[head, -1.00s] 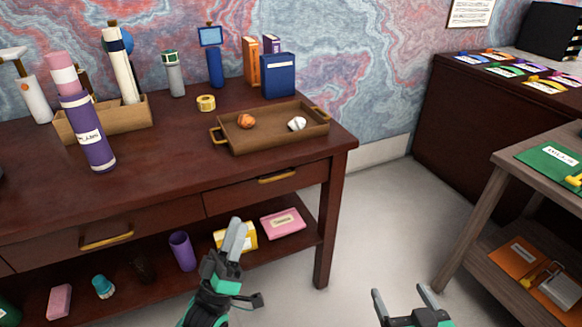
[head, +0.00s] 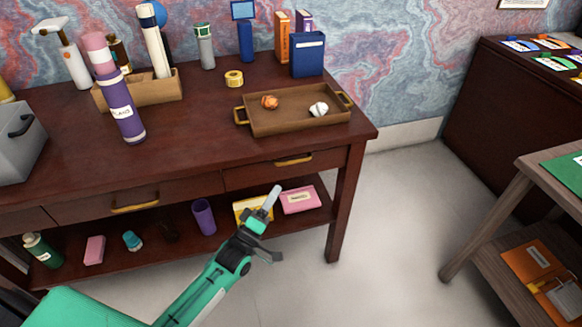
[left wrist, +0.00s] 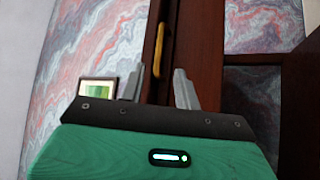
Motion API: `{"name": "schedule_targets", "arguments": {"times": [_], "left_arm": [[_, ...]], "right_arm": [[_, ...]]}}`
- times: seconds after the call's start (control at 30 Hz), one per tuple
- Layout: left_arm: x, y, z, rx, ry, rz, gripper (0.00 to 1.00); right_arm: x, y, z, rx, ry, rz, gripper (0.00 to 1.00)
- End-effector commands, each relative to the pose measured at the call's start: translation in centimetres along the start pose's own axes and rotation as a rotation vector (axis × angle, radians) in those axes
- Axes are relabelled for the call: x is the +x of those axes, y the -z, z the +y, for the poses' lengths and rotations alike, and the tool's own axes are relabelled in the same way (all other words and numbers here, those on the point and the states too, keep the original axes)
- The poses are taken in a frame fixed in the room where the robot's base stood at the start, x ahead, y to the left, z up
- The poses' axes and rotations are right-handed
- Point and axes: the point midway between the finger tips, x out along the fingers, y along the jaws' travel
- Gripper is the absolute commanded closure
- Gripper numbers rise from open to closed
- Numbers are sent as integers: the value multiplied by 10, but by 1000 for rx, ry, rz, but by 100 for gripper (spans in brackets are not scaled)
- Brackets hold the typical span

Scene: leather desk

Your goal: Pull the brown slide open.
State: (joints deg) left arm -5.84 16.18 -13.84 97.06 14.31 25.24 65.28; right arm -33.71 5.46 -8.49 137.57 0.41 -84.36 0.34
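The right drawer (head: 245,178) has a gold bar handle (head: 293,161), and the left drawer (head: 85,208) has a gold handle (head: 135,203). My left gripper (head: 270,197) is in front of the desk, below and left of the right handle in the head view. In the left wrist view, its fingers (left wrist: 158,88) are apart and empty, with a gold handle (left wrist: 158,50) ahead between them, not touching. My right gripper is out of view.
A tray (head: 255,129) with two small crumpled balls sits on the desk above the right drawer. The shelf below holds a pink box (head: 299,200), a yellow box and a purple cup (head: 203,217).

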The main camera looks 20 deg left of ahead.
Motion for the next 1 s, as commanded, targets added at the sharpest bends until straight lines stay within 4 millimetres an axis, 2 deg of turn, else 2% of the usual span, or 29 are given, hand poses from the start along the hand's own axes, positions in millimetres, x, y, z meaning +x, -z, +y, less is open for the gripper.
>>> {"name": "schedule_targets", "arguments": {"times": [0.03, 0.2, 0.5, 0.9, 0.93, 1.0], "left_arm": [[12, 0, 2, -1, -4, 2, 68], [45, 0, 1, 1, -4, 2, 68], [84, 0, 1, 1, -1, 1, 68], [92, 0, 1, 1, -1, 0, 68], [92, 0, 1, 1, -1, 0, 70], [92, 0, 1, 1, -1, 0, 83]], "right_arm": [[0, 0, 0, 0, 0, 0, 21], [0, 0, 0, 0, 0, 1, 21], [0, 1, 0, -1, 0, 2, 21], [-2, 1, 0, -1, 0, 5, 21], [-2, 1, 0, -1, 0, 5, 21], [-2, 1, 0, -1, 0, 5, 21]]}}
